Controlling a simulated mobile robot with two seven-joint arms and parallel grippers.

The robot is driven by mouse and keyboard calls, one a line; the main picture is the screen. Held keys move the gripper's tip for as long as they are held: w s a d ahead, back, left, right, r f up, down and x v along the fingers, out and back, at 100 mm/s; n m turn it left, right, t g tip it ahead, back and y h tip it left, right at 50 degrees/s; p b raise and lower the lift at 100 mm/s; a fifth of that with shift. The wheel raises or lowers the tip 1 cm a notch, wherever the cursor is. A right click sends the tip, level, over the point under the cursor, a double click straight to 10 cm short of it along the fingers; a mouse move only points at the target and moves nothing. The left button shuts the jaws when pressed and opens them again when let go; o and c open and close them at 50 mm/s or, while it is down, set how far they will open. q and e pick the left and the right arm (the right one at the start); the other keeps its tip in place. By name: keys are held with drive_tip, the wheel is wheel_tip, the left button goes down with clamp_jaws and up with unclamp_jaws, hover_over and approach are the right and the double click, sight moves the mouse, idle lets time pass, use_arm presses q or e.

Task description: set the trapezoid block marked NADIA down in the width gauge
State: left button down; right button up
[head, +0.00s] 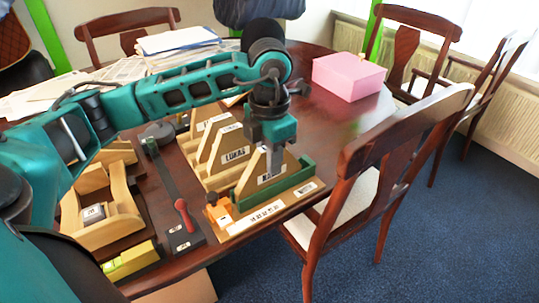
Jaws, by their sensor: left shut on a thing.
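My left gripper (272,146) points down and is shut on the top of a wooden trapezoid block (266,177). Its label is partly covered and only "NA" can be read. The block is upright at the width gauge, a wooden base (254,221) with a green wall (290,184) and white labels, near the table's edge. The block's lower part shows close to the green wall; I cannot tell whether it touches the base. A similar block marked LUKAS (236,155) stands just behind. My right gripper is out of view.
A dark strip with a red-handled tool (183,214) lies left of the gauge. A wooden cradle (125,222) and a yellow block (130,260) are farther left. A pink box (348,76) and papers (178,42) are at the back. A chair (385,150) stands close on the right.

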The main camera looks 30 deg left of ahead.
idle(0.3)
use_arm(q)
drive_tip(key=shift+c, duration=2.4)
unclamp_jaws()
drive_tip(key=shift+r+p, duration=1.8)
drive_tip(key=shift+r, duration=0.75)
drive_tip(key=shift+r+p, duration=1.05)
drive_tip(key=shift+r, duration=0.45)
